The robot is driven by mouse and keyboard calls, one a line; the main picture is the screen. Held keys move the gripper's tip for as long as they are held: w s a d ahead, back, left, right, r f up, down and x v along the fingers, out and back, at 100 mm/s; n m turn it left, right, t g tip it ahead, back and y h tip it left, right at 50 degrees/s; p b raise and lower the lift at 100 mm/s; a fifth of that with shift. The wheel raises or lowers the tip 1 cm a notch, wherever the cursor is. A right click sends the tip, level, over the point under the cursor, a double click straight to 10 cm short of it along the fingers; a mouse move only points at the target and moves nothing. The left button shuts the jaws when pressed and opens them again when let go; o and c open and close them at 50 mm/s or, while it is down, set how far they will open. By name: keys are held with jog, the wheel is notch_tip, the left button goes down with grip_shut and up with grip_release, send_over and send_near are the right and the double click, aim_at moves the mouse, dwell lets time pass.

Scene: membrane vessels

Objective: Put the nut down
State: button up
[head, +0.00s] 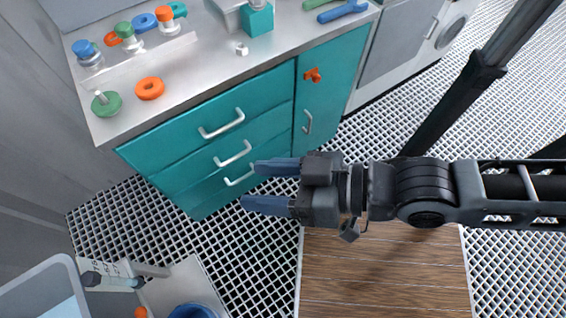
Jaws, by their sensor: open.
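My gripper (260,186) is open, with its two blue fingers apart and pointing left. No object shows between the fingers. It is in front of the teal drawers, out beyond the counter's front edge and over the grated floor. A small white piece (241,49) lies on the grey counter (195,75) near its front edge. An orange ring (150,88) lies flat on the counter to the left. I cannot tell for certain which of these is the nut.
A green disc with a pale stem (106,103) and several capped fittings stand at the counter's left. A teal block (257,20) and a blue wrench (343,11) are at the right. Drawer handles (232,153) stick out near my fingers. A pale bin (50,270) is lower left.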

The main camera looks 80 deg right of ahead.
jog(key=s+n, duration=0.1)
jog(key=s+d+r+n, duration=0.1)
jog(key=s, duration=0.1)
jog(key=s+r+n+y, duration=0.1)
jog(key=shift+s+d+r+n, duration=0.15)
jog(key=shift+d+n, duration=0.15)
